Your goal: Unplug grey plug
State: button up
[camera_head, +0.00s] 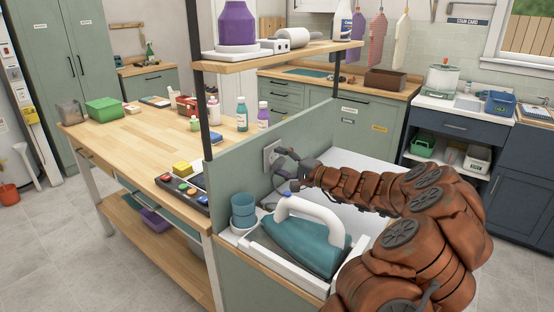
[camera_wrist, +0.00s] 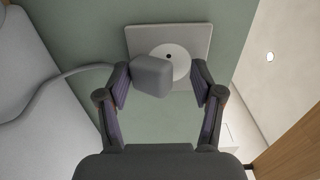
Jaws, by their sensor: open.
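The grey plug (camera_wrist: 152,76) shows in the wrist view as a rounded block in front of the round socket of a light wall plate (camera_wrist: 193,34). Its grey cord (camera_wrist: 62,79) runs off to the left. My gripper (camera_wrist: 160,80) is open, with one finger on either side of the plug. The left finger is close to the plug; a gap shows on the right. I cannot tell whether either finger touches it. In the head view my gripper (camera_head: 289,170) is at the green panel beside the wall plate (camera_head: 271,154); the plug is hard to make out there.
The green panel (camera_head: 290,137) carries the plate. A wooden shelf (camera_head: 280,54) hangs above. A wooden table (camera_head: 140,135) with small items is at left.

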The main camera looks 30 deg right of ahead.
aim_at(283, 165)
jog(key=shift+f+b, duration=0.45)
jog(key=shift+b, duration=0.25)
dwell(0.3)
grip_shut()
dwell(0.4)
jog(key=shift+s+d, duration=0.1)
jog(key=shift+s, duration=0.1)
jog(key=shift+b+v, duration=0.65)
jog(key=shift+v, duration=2.05)
jog(key=shift+s, duration=0.1)
